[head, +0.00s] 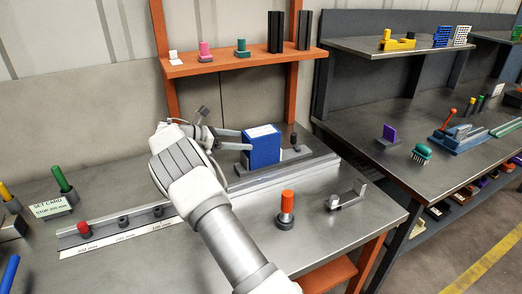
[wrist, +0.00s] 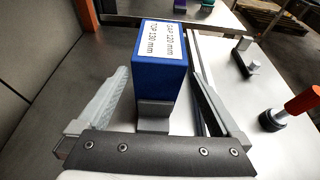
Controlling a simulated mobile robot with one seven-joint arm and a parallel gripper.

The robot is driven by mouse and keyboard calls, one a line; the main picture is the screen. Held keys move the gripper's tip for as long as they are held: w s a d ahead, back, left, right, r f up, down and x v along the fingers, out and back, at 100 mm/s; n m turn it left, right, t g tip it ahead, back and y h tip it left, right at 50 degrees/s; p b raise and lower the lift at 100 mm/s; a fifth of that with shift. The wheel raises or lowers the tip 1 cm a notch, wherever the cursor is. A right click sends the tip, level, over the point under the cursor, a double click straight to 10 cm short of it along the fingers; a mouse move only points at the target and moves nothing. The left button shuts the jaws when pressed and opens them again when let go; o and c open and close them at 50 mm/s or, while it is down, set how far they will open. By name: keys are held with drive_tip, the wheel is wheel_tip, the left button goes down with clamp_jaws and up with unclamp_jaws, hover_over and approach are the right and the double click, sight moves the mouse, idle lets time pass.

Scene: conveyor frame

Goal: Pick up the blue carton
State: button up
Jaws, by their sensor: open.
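The blue carton (head: 262,149) stands upright on the grey conveyor frame on the metal table, with a white printed label on its top. In the wrist view the carton (wrist: 160,80) stands ahead of my gripper, its label reading 120 mm and 130 mm. My gripper (wrist: 165,95) is open, one finger on each side of the carton, with visible gaps. A grey block (wrist: 153,115) sits at the carton's near side between the fingers. In the head view my gripper (head: 246,140) reaches the carton from the left, and my arm hides part of the frame.
A grey rail (head: 290,172) runs along the table in front of the carton. An orange-topped knob (head: 287,205) and a metal bracket (head: 348,195) stand at the front right. An orange shelf (head: 235,61) with small items is behind. A dark peg (head: 294,140) stands right of the carton.

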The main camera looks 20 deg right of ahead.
sight(246, 140)
drive_tip(key=x, duration=0.4)
drive_tip(key=b+x, duration=0.1)
drive_tip(key=x, duration=0.1)
drive_tip(key=f+x, duration=0.1)
drive_tip(key=x, duration=0.2)
drive_tip(key=shift+w+b, duration=0.1)
drive_tip(key=shift+b, duration=0.3)
drive_tip(key=shift+a, duration=0.1)
drive_tip(key=c, duration=1.1)
drive_tip(key=shift+r, duration=0.2)
